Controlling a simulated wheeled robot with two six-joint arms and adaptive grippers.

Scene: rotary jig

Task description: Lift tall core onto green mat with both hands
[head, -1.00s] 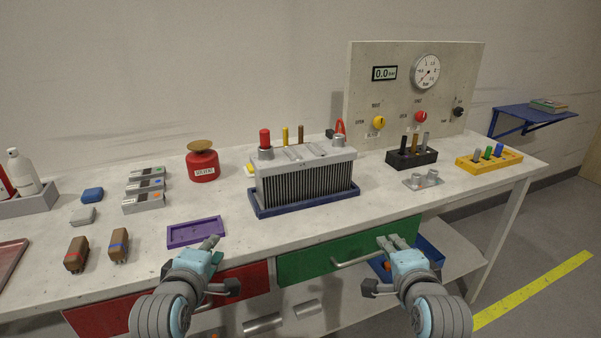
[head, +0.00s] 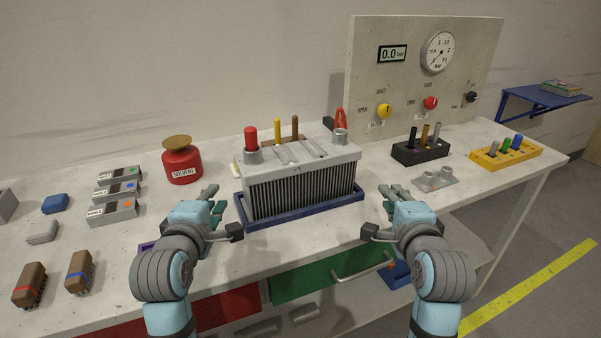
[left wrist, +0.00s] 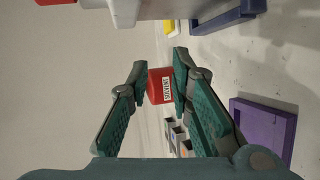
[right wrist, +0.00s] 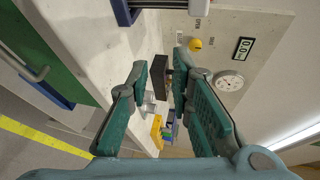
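The tall core (head: 303,190), a grey finned block with silver end fittings, stands upright in a dark blue tray (head: 290,214) mid-table. A red plug (head: 251,138) tops its left fitting. Part of the core also shows at the top of the left wrist view (left wrist: 185,8). My left gripper (head: 222,212) is open and empty, just left of the core and in front of it. My right gripper (head: 378,212) is open and empty, just right of it. Neither visibly touches it. I see no green mat; a green drawer front (head: 318,278) is below the table edge.
A red solvent can (head: 181,165) stands left of the core. A purple tray (left wrist: 262,128) is partly hidden by my left arm. A silver fixture (head: 434,180) and black rack (head: 420,152) stand to the right. A gauge panel (head: 400,92) rises behind.

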